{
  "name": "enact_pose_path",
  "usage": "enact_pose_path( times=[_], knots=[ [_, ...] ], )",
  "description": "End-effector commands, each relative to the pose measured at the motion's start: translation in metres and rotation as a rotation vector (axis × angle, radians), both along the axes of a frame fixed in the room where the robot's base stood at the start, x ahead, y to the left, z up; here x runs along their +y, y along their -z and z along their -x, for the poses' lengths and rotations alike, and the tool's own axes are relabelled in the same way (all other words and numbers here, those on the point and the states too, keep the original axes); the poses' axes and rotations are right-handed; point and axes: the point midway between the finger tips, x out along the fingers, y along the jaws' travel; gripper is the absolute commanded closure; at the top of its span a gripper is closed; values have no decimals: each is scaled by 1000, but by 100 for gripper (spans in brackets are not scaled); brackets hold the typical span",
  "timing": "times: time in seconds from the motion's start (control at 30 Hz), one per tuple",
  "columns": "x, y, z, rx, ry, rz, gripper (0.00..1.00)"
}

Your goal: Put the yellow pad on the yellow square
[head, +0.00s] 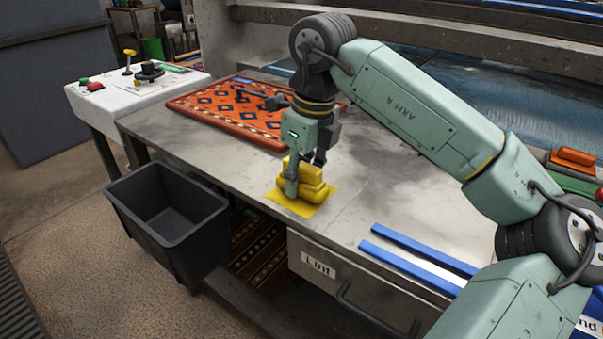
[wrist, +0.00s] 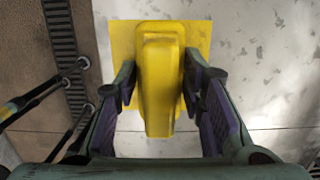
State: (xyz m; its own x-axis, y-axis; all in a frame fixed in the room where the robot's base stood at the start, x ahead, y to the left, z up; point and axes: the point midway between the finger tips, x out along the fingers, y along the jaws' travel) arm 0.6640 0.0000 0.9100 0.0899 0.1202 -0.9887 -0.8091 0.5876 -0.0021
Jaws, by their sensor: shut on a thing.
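The yellow pad (head: 304,172) is a rounded block with a raised grip, held in my gripper (head: 306,180) over the yellow square (head: 313,212). The square lies flat near the front edge of the metal table. In the wrist view the pad (wrist: 159,85) stands between both fingers of my gripper (wrist: 159,86), which press on its sides. The yellow square (wrist: 124,42) shows behind it, out past the pad on the left, right and top. The pad's underside is hidden, so I cannot tell for sure whether it touches the square.
An orange patterned rug (head: 230,115) lies on the table behind left. A black bin (head: 168,215) hangs at the table's front left. A drawer labelled Lint (head: 330,272) is below the square. Blue-edged strips (head: 420,255) lie to the right.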

Motion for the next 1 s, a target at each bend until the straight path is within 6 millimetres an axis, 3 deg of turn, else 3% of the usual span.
enact_pose_path(
  times=[0.23, 0.27, 0.53, 0.83, 1.0],
  knots=[
    [0, 6, 0, 0, 0, 0, 90],
    [0, 5, 0, 1, 0, 1, 63],
    [0, 4, 0, 1, 0, -1, 45],
    [0, 4, 0, 1, 0, -1, 44],
    [-1, -9, 0, -1, 1, 0, 44]
  ],
)
